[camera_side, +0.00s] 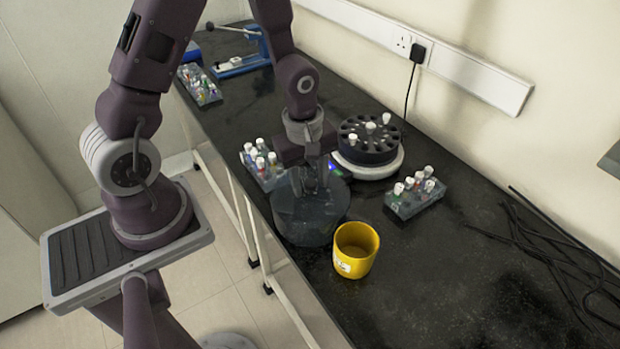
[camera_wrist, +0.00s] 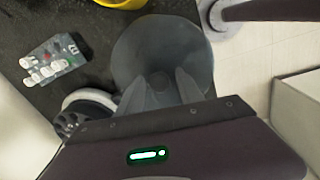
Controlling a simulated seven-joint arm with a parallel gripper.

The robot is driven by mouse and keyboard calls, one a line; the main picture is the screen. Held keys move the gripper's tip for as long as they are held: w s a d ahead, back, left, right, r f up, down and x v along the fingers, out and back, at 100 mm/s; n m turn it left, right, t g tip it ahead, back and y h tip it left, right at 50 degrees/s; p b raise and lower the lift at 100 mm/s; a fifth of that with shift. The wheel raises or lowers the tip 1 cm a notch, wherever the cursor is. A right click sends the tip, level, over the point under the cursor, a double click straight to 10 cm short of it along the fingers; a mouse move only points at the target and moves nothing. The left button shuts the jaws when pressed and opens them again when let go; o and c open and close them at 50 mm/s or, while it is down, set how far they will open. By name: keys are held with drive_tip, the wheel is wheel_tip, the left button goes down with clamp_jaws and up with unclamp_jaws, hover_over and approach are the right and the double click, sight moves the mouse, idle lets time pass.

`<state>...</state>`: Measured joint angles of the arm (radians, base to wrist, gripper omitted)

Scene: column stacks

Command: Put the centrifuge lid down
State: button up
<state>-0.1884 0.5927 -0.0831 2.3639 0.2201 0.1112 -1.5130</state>
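The centrifuge lid (camera_side: 308,222), a smoky see-through round cover, is at the front edge of the dark bench in the side view. In the wrist view the lid (camera_wrist: 150,38) fills the upper middle, below my fingers. My gripper (camera_side: 312,186) is over the lid's middle, its fingers on either side of the small central knob, and appears shut on it. The same fingers show in the wrist view (camera_wrist: 160,82). I cannot tell whether the lid's rim touches the bench. The centrifuge (camera_side: 368,146) stands uncovered behind it, with white-capped tubes in its black rotor.
A tube rack (camera_side: 414,196) is right of the centrifuge; another rack (camera_side: 262,166) is just left of the lid. Black cables (camera_side: 560,250) lie at the far right. The bench right of the mug is clear.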

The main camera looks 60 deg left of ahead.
drive_tip(key=shift+r, duration=0.1)
wheel_tip(320, 180, up, 12)
drive_tip(key=f, duration=0.1)
drive_tip(key=s+d+r+m+t, duration=0.3)
drive_tip(key=s+r+m+t, duration=0.1)
drive_tip(key=s+r+m, duration=0.9)
drive_tip(key=s+m, duration=0.1)
drive_tip(key=m, duration=0.2)
drive_tip(key=shift+s+d+t, duration=0.15)
drive_tip(key=shift+s+t, duration=0.15)
drive_tip(key=shift+s, duration=0.1)
